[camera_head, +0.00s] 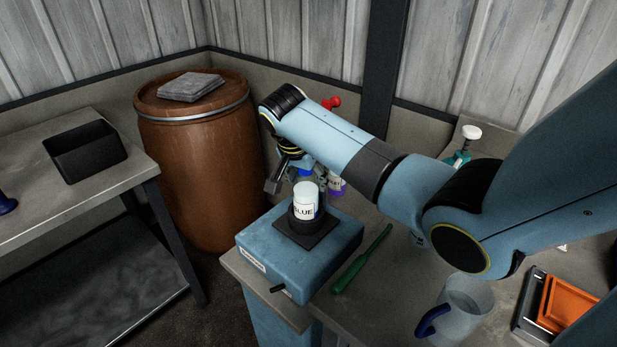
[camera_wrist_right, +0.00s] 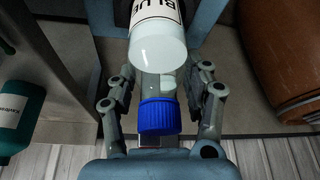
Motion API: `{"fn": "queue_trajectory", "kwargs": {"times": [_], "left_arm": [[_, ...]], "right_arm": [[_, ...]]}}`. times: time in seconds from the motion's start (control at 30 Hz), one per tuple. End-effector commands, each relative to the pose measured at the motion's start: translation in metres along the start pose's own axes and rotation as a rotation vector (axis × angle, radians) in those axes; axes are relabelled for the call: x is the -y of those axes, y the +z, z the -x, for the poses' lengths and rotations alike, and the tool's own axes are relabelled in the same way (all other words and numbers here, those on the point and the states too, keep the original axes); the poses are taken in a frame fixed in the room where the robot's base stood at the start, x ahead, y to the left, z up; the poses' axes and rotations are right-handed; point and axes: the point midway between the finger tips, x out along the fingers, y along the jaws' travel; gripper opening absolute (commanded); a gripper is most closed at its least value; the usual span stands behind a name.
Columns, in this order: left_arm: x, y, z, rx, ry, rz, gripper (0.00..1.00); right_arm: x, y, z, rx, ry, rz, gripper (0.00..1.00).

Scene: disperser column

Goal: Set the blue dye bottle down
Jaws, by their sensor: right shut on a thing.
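My left gripper is not in view.
A purple bottle (camera_head: 337,188) and a teal bottle (camera_head: 459,157) stand behind. A brown barrel (camera_head: 205,165) stands left.

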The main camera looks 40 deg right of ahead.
Motion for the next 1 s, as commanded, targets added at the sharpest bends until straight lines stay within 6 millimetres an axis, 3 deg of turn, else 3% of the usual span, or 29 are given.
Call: {"fn": "queue_trajectory", "kwargs": {"times": [0.17, 0.2, 0.33, 0.73, 1.0], "left_arm": [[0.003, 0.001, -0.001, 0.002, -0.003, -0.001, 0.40], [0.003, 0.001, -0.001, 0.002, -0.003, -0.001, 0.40], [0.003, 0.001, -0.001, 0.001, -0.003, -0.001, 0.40], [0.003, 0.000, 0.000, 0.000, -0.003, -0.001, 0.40], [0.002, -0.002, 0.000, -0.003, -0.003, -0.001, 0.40]], "right_arm": [[0.000, 0.001, -0.003, 0.000, 0.000, 0.000, 0.00], [0.000, 0.001, -0.003, 0.000, 0.000, 0.000, 0.56], [0.000, 0.001, -0.003, 0.000, 0.000, 0.000, 0.72], [0.001, 0.000, 0.007, 0.000, -0.001, 0.000, 0.74], [0.001, -0.001, 0.065, -0.002, -0.005, -0.001, 0.74]]}}
